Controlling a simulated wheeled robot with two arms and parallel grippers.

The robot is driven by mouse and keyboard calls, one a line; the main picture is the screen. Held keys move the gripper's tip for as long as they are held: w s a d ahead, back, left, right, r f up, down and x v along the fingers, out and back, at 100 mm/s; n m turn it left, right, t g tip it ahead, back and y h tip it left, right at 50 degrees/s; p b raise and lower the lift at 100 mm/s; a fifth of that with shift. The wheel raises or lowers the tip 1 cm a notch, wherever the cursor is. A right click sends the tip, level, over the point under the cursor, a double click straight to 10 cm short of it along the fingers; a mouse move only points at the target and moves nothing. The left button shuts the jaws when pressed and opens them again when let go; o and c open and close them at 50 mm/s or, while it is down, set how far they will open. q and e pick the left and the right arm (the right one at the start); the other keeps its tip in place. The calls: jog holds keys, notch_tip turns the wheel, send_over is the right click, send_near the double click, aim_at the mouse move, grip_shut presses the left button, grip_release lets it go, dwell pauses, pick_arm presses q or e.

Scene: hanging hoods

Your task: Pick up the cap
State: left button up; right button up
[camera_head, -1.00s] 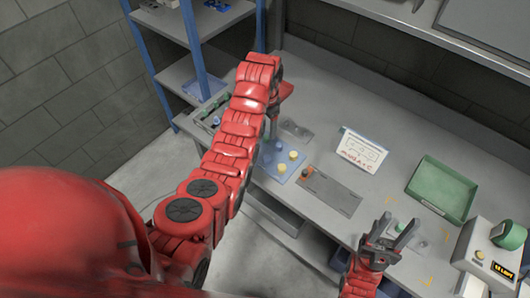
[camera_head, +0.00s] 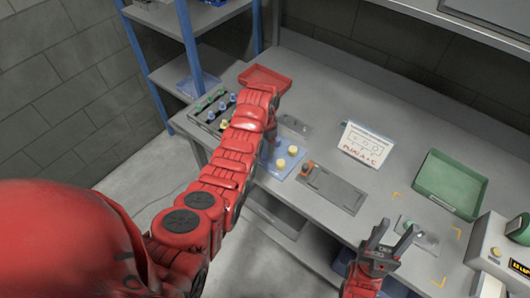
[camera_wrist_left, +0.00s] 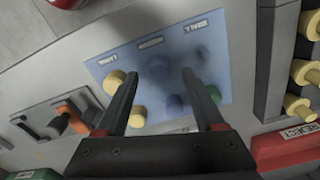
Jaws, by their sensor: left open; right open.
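A blue mat (camera_head: 285,172) lies on the bench with yellow caps (camera_head: 292,150) on it. In the left wrist view the mat (camera_wrist_left: 222,35) has two yellow caps (camera_wrist_left: 114,80), several dark blue round pieces (camera_wrist_left: 203,52) in shadow and a green cap (camera_wrist_left: 214,92). My left gripper (camera_wrist_left: 155,78) is open over the mat, its left finger close beside the yellow caps; nothing is clearly held. In the head view my left arm mostly hides it. My right gripper (camera_head: 397,234) is open and empty near the bench's front edge.
A red tray (camera_head: 280,76) and a black rack of coloured pieces (camera_head: 212,108) stand beyond my left arm. A grey plate (camera_head: 335,187), white sign (camera_head: 364,145), green tray (camera_head: 450,184) and machine (camera_head: 488,250) stand to the right. The bench's back middle is clear.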

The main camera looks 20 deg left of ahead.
aim_at(265, 155)
pick_arm(q)
jog(key=shift+f+p, duration=0.35)
jog(key=shift+f, duration=1.1)
grip_shut()
